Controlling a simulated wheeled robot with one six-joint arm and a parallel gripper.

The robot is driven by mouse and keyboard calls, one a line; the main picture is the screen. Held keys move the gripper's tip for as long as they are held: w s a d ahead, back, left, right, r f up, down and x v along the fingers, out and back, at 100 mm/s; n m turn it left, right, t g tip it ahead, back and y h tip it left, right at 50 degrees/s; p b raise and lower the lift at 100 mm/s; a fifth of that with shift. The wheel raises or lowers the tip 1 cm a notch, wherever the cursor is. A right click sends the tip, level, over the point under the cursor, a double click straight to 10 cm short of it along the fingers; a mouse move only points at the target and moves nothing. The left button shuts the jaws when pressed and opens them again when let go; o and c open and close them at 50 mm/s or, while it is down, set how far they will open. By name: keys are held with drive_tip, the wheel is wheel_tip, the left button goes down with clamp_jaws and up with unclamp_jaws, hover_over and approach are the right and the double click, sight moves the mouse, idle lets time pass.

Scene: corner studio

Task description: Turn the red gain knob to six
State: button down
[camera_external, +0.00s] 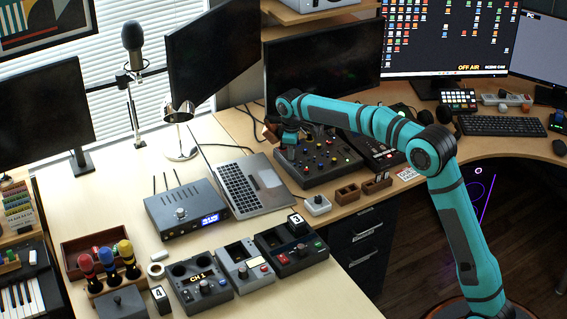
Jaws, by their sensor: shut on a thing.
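My gripper (286,150) points down over the back left part of the dark mixer panel (318,180). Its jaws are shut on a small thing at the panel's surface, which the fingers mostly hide. From its place on the panel it appears to be the red gain knob. The knob's pointer and any scale numbers around it cannot be read in this view. Several small coloured knobs show on the open part of the panel, to the right of my gripper.
An open laptop (246,188) stands close to the left of the panel. A dark monitor (325,68) stands behind it. A second dark device (372,148) sits to its right. Small wooden holders (346,194) and a white box (317,205) lie in front, near the desk edge.

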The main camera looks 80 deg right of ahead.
drive_tip(key=m, duration=0.4)
drive_tip(key=shift+m, duration=0.3)
drive_tip(key=c, duration=1.4)
unclamp_jaws()
drive_tip(key=shift+r, duration=0.1)
drive_tip(key=shift+w+a+r, duration=0.1)
drive_tip(key=shift+a+r, duration=0.05)
drive_tip(key=shift+r, duration=2.7)
drive_tip(key=shift+w+a+r, duration=0.1)
drive_tip(key=shift+a+r, duration=0.05)
drive_tip(key=shift+r, duration=2.75)
drive_tip(key=shift+a+r, duration=0.15)
drive_tip(key=shift+r, duration=2.7)
